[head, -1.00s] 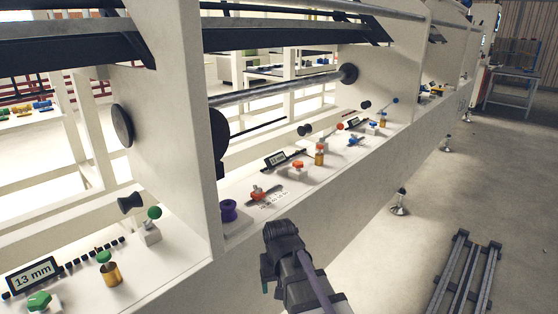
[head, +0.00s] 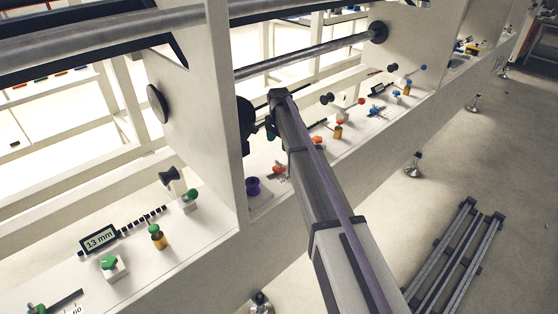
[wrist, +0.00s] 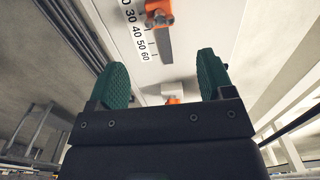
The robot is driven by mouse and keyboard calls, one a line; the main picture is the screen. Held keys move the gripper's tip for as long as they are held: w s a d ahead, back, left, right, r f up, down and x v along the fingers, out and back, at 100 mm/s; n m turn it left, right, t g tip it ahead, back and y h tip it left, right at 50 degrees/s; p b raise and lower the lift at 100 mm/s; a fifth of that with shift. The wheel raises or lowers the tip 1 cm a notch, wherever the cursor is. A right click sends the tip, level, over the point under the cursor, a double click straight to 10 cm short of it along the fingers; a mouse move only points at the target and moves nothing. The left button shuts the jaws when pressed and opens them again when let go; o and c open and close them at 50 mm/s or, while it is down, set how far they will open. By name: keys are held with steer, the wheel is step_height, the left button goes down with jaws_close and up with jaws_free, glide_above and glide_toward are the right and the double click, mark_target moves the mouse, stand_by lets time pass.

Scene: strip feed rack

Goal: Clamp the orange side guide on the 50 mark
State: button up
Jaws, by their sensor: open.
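The orange side guide (wrist: 158,12) shows at the top of the wrist view, on a grey slotted strip beside a printed scale (wrist: 138,34). It sits near the 30 figure, above the 50; its exact reading edge is cut off. In the head view the orange guide (head: 279,169) is small, on the white ledge just right of the purple spool. My gripper (wrist: 205,88) is open and empty, its green fingers apart in the wrist view. In the head view my gripper (head: 270,130) is above the ledge, partly hidden by my arm.
A second orange part (wrist: 172,100) shows between my fingers in the wrist view. An orange-topped brass post (head: 338,131) stands farther right. A steel bar (head: 310,56) crosses above the ledge.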

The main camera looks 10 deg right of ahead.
mark_target(279, 164)
step_height(279, 164, down, 10)
steer(key=b, duration=0.8)
steer(key=shift+r, duration=0.3)
steer(key=shift+c, duration=0.4)
steer(key=c, duration=0.8)
steer(key=shift+c, duration=0.2)
